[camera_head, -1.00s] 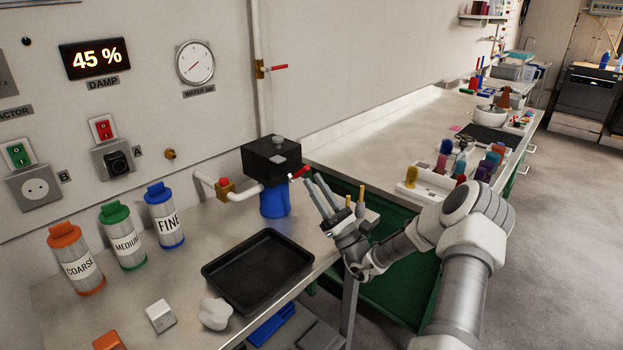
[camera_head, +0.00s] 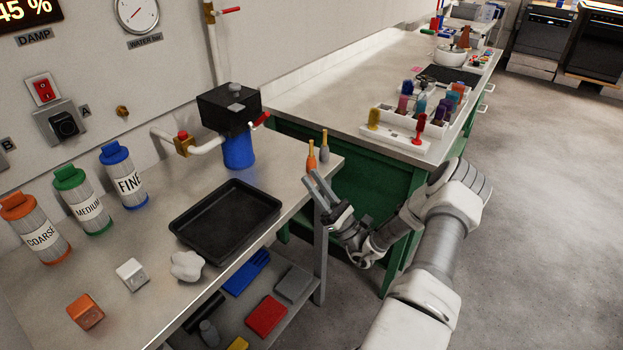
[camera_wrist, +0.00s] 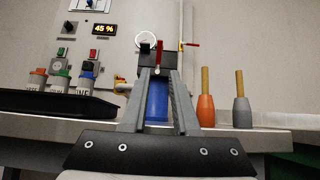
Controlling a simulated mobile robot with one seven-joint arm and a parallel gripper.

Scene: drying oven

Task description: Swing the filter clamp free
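The filter housing has a black head (camera_head: 229,108) and a blue bowl (camera_head: 238,150), fixed at the back of the metal bench. A red-handled lever (camera_head: 261,120), apparently the clamp, sticks out from the head's right side. In the wrist view, the red lever (camera_wrist: 156,54) hangs in front of the head, and the blue bowl (camera_wrist: 157,100) shows between my fingers. My gripper (camera_head: 312,176) is open and empty at the bench's front right edge, apart from the filter. In the wrist view, my gripper's fingertips (camera_wrist: 159,74) point towards it. Part of the lever is hidden.
Orange (camera_wrist: 206,108) and grey (camera_wrist: 242,110) tools with wooden handles stand right of my fingers on the bench corner. A black tray (camera_head: 226,222) lies left of my gripper. A white pipe with a red-topped brass valve (camera_head: 184,145) runs left of the filter. A green bench (camera_head: 345,165) stands behind.

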